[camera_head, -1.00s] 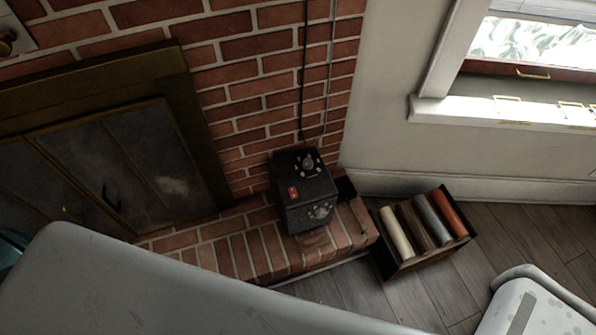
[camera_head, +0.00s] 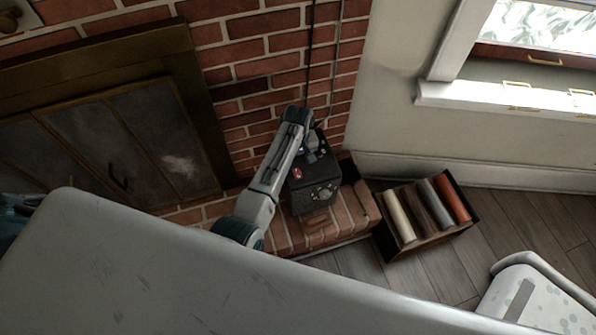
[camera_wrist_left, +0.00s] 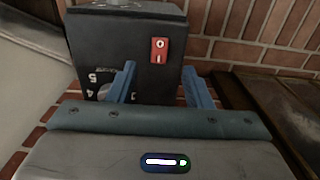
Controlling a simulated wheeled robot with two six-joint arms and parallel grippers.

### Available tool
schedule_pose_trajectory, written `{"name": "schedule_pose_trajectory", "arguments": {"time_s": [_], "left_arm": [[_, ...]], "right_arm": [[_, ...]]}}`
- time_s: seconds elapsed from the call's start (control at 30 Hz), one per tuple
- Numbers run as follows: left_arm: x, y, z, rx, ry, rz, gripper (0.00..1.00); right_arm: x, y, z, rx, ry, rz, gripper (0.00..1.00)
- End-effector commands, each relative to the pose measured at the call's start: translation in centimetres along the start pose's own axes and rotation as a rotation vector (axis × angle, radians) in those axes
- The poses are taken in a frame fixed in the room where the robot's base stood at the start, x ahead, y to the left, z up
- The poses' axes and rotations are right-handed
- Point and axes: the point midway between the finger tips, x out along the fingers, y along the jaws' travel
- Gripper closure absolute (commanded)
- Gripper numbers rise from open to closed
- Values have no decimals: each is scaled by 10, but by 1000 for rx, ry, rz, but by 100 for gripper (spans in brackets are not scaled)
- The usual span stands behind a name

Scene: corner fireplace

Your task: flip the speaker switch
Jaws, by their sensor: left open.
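The speaker is a black box (camera_head: 313,190) on the brick hearth against the brick wall. In the left wrist view the red switch (camera_wrist_left: 159,50), marked O and I, sits on the black speaker (camera_wrist_left: 112,40), beyond the gap between my fingers. My left gripper (camera_wrist_left: 160,82) is open, its two blue fingers spread with nothing seen between them. In the head view the gripper (camera_head: 312,147) is over the rear of the speaker and hides part of its top. My right gripper is not in view.
A dark crate (camera_head: 384,248) with several rolls stands on the wooden floor right of the hearth. A fireplace door (camera_head: 125,145) is at left. Cables (camera_head: 333,75) hang down the bricks behind the speaker. A white speckled object (camera_head: 540,310) is at lower right.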

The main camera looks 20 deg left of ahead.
Motion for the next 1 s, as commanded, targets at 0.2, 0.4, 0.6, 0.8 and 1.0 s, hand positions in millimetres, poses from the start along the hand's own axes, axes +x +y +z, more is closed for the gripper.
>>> {"name": "schedule_pose_trajectory", "arguments": {"time_s": [0.2,0.4,0.6,0.8,1.0], "left_arm": [[45,0,0,0,-1,-1,55],[72,0,0,1,-1,0,55],[80,0,0,1,0,1,55],[80,0,0,1,1,1,55],[80,0,0,1,1,1,90]], "right_arm": [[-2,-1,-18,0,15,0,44],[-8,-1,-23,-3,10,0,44],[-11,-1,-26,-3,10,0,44],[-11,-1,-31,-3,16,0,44],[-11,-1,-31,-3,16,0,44]]}}
